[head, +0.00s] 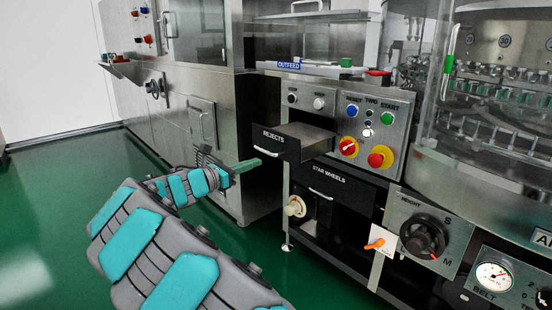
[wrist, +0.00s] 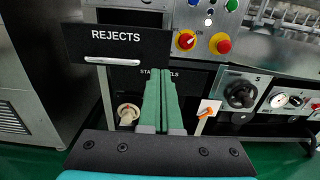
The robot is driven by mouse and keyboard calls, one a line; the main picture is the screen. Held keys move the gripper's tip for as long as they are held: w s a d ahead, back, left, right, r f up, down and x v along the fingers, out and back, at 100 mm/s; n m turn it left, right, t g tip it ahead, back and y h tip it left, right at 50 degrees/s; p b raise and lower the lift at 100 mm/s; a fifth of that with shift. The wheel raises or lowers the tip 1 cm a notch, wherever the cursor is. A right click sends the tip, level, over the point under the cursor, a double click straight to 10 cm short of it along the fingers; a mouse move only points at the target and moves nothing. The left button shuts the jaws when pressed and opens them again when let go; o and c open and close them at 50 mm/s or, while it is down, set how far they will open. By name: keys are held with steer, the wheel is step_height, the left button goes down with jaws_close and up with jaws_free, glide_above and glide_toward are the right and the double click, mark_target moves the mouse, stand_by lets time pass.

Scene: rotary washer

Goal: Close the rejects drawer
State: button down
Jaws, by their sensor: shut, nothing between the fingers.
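The rejects drawer (head: 277,144) is a dark drawer with a white "REJECTS" label and a pale bar handle. In the head view it stands pulled out from the machine front, its open top showing. In the wrist view its front (wrist: 120,46) fills the upper left. My gripper (head: 258,162) has green fingers held together with nothing between them. In the head view its tips are just left of the drawer front, near the handle. In the wrist view the fingers (wrist: 161,76) point forward, right of the handle and lower than it. I cannot tell whether they touch the drawer.
The star wheels drawer (head: 328,186) sits below, looking shut. A button panel (head: 365,125) with red and yellow knobs is right of the drawer. An orange-handled switch (head: 376,243) and black height handwheel (head: 424,237) stick out lower right. Green floor is free at left.

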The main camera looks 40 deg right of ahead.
mark_target(294, 149)
steer(key=d, duration=0.9)
steer(key=w+d+b, duration=0.1)
steer(key=d, duration=0.3)
steer(key=shift+d, duration=0.3)
steer(key=d+p, duration=0.2)
steer(key=d, duration=0.4)
steer(key=w+d+p, duration=0.1)
steer(key=d+p, duration=0.2)
steer(key=d, duration=0.3)
steer(key=d+p, duration=0.2)
steer(key=d, duration=0.4)
steer(key=shift+w, duration=0.15)
steer(key=shift+w+d+r, duration=0.1)
steer(key=shift+d+r, duration=0.1)
steer(key=shift+d, duration=0.05)
steer(key=shift+d, duration=0.15)
